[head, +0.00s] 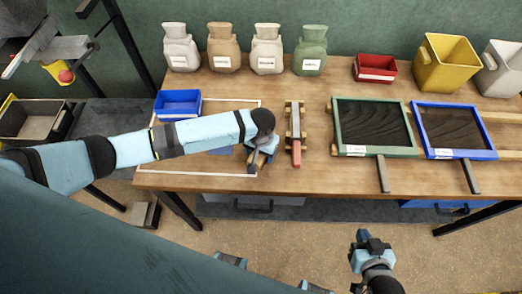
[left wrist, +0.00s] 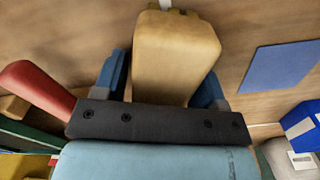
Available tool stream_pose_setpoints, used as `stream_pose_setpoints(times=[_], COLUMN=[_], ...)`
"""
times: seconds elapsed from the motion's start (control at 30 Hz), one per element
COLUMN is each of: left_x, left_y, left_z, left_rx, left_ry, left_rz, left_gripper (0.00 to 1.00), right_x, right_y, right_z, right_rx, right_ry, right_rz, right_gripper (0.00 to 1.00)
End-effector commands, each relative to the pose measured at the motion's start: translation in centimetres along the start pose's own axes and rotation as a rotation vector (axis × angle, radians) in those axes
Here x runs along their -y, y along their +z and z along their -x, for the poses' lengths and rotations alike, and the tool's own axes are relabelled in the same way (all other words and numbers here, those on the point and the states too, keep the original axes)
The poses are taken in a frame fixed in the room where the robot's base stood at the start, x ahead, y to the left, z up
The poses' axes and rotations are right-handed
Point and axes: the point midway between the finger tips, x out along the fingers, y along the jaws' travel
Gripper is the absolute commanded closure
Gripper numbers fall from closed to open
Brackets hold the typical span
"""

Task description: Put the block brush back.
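The block brush shows as a tan, rounded block (left wrist: 175,60) in the left wrist view. It stands between the two blue fingers of my left gripper (left wrist: 160,85), which appear to press on its sides. In the head view my left gripper (head: 258,158) is low over the table, just left of the red-handled tool; it mostly hides the brush there. Whether the brush touches the table is unclear, and its underside is hidden. My right gripper (head: 368,243) is in front of the table, away from everything; its finger gap cannot be made out.
A red-handled tool (head: 296,152) lies on wooden rests beside my left gripper. Green (head: 418,153) and blue-framed trays (head: 460,154) stand to its right. A blue mat (left wrist: 280,78) and a blue bin (head: 178,104) lie to the left. Sacks, a red bin (head: 375,70) and a yellow bin (head: 446,65) line the back.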

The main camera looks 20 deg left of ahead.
Motion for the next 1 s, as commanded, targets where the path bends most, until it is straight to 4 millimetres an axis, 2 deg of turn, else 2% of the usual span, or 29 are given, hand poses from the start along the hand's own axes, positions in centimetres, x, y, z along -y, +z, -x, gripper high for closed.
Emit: stream_pose_setpoints(times=[0.3,0.43,0.57,0.8,1.0], left_x=[0.0,0.0,0.0,0.0,0.0], left_y=[0.0,0.0,-0.1,-0.1,-0.1], left_z=[0.1,1.1,3.3,8.6,11.5], left_rx=[-0.001,-0.002,-0.003,-0.003,-0.002], left_ry=[0.0,0.001,0.002,0.001,0.001], left_rz=[0.0,0.0,-0.001,0.0,0.0], left_gripper=[0.26,0.26,0.26,0.26,0.26], right_x=[-0.1,-0.1,-0.1,-0.1,-0.1], right_y=[0.0,0.1,0.1,0.3,0.4], right_z=[0.0,0.0,-0.1,-0.2,-0.2], right_rx=[0.001,0.001,0.001,0.001,0.001], right_ry=[0.001,0.002,0.002,0.001,0.001], right_rz=[0.0,0.0,0.0,0.0,-0.001], right_gripper=[1.0,1.0,1.0,1.0,1.0])
